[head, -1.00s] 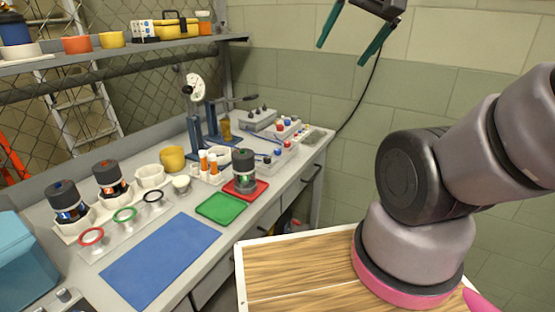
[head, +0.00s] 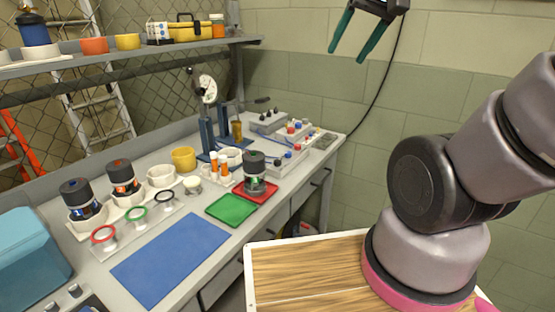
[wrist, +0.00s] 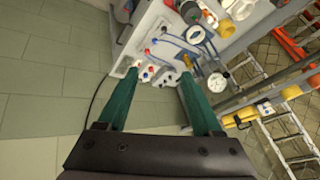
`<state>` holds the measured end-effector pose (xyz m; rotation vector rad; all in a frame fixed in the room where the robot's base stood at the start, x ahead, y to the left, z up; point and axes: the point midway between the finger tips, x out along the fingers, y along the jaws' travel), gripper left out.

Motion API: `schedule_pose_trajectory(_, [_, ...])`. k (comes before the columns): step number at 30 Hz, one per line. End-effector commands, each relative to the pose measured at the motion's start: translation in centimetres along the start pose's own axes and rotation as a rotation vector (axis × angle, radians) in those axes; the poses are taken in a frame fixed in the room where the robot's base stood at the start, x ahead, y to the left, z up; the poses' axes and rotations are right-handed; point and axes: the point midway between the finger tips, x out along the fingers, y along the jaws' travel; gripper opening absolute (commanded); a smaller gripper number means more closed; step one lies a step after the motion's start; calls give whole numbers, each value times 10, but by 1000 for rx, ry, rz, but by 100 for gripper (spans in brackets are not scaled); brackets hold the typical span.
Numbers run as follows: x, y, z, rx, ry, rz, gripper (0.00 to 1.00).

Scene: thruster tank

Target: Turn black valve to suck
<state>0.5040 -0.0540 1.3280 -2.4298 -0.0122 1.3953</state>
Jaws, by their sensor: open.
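My gripper (head: 346,56), with two green fingers, is raised in front of the wall at the top of the head view. It is open and empty, above and apart from the bench. In the wrist view my gripper (wrist: 158,75) shows a wide gap between its fingertips, with the bench end beyond it. At that bench end stands a pale box with small dark knobs (head: 268,122). Beside it are red and blue knobs (head: 297,129), also seen small in the wrist view (wrist: 148,72). Which knob is the black valve, and its setting, I cannot tell.
On the bench (head: 215,268) are a blue mat (head: 170,258), a green tray (head: 231,208), a red tray (head: 266,194) with a dark-capped jar (head: 254,172), and a blue stand with a dial (head: 208,90). A shelf (head: 125,55) runs behind. The air around my gripper is clear.

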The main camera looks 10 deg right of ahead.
Motion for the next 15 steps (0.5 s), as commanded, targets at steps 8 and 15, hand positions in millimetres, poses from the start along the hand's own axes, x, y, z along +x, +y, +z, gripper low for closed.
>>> schedule_pose_trajectory(8, [83, -25, -63, -283, -174, 33, 67])
schedule_pose_trajectory(15, [182, -44, -93, -539, -320, 44, 67])
